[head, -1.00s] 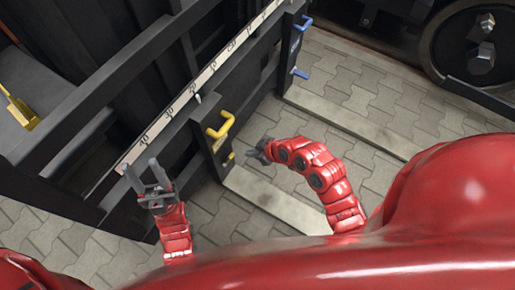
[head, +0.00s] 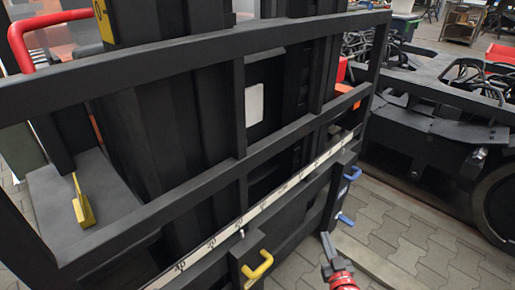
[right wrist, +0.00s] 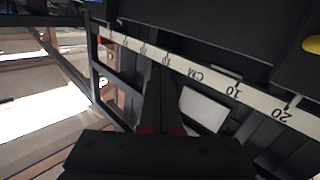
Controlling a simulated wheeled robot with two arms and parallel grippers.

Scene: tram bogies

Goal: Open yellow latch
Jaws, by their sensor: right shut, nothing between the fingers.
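The yellow latch (head: 257,266) sits on a dark post at the bottom of the head view, its handle sticking out to the right. Its lower end is cut off by the frame. My right gripper (head: 327,243) is to the right of it, shut and empty, pointing up, apart from the latch in the picture. In the right wrist view the shut fingers (right wrist: 160,105) point toward the ruler strip (right wrist: 210,78), and a yellow part (right wrist: 312,44) shows at the right edge, cut off. My left gripper is out of view.
A blue latch (head: 350,173) is on the farther post. A yellow lever (head: 83,207) lies inside the black frame (head: 240,100) at left. Black rails run across the view. Paved floor (head: 410,235) is open at right, beside a dark bogie (head: 435,125).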

